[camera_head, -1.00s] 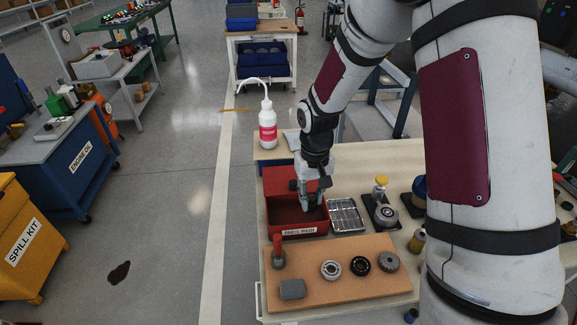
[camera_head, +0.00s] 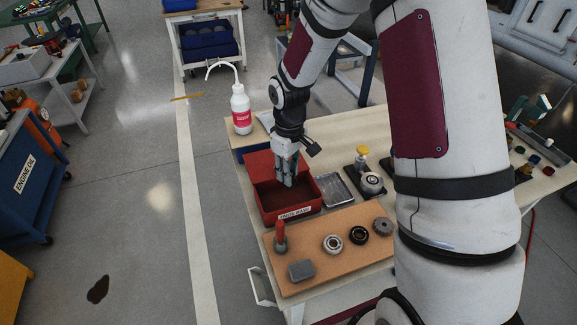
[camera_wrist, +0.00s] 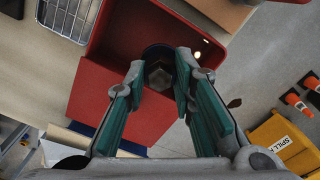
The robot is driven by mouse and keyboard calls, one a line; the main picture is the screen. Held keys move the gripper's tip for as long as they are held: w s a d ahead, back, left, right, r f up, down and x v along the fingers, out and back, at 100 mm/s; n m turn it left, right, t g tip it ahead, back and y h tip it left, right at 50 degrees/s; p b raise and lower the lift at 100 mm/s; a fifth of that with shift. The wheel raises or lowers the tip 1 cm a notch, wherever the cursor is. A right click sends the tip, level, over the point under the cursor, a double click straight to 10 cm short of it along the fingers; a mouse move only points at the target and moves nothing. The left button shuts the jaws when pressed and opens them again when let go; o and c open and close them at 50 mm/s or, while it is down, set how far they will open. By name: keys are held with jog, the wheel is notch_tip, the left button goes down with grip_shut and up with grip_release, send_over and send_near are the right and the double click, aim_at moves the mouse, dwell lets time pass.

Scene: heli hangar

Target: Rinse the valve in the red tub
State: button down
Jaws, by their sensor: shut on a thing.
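The red tub (camera_head: 310,207), labelled PARTS WASH, stands on the bench with a red panel (camera_head: 259,163) at its back. My gripper (camera_head: 287,181) points down over the tub's opening, its fingertips at or within the rim; the exact depth is hard to judge. In the wrist view my gripper (camera_wrist: 160,92) has its teal-padded fingers shut on the valve (camera_wrist: 159,76), a grey hexagonal piece with a dark blue round part. The valve lies over the tub (camera_wrist: 212,22) there. In the head view the fingers and tub hide the valve.
A wire-look metal tray (camera_head: 335,189) sits right of the tub. A cork-brown board (camera_head: 310,262) with several metal parts lies in front. A white wash bottle (camera_head: 241,110) stands behind. A yellow-capped jar (camera_head: 361,160) stands further right. Floor left of the bench is open.

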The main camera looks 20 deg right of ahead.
jog(key=shift+f+b, duration=2.35)
jog(key=shift+f, duration=2.5)
jog(key=shift+d, duration=0.3)
jog(key=shift+r, duration=0.1)
jog(key=shift+r+p, duration=2.55)
jog(key=shift+r, duration=1.65)
jog(key=shift+r+p, duration=0.95)
jog(key=shift+r, duration=1)
